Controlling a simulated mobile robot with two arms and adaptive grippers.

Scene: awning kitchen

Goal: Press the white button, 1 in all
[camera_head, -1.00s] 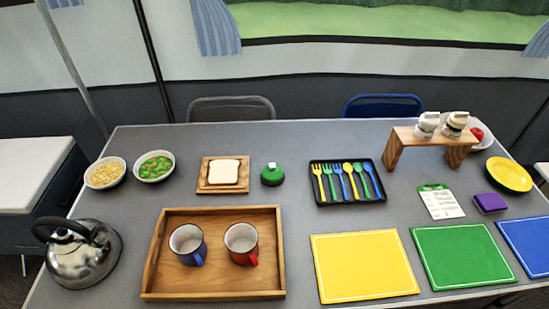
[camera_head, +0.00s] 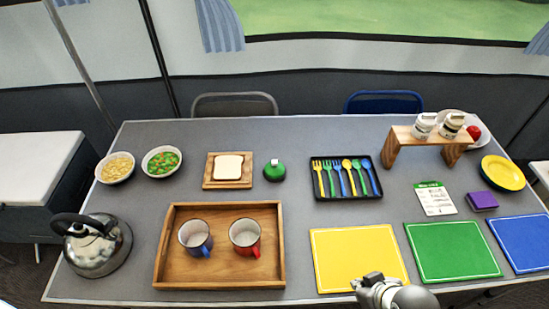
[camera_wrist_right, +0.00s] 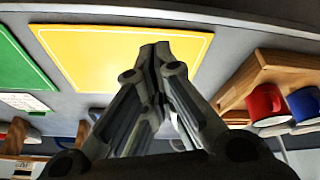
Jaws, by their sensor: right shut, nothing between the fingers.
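A green round base (camera_head: 274,172) stands on the table between the bread board and the cutlery tray. A small white button (camera_head: 274,162) sits on its top. My right gripper (camera_head: 368,281) has come in at the bottom of the head view, over the lower edge of the yellow mat. It is far in front of the button and to its right. In the right wrist view my gripper (camera_wrist_right: 154,50) is shut and empty, with its fingertips together. The button cannot be made out in that view. My left gripper is not in view.
A wooden tray (camera_head: 164,270) with a blue mug (camera_head: 196,240) and a red mug (camera_head: 245,236) lies left of my gripper. The yellow mat (camera_head: 350,252) and black cutlery tray (camera_head: 345,197) lie nearby. A kettle (camera_head: 97,250) stands far left. Bare table surrounds the button.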

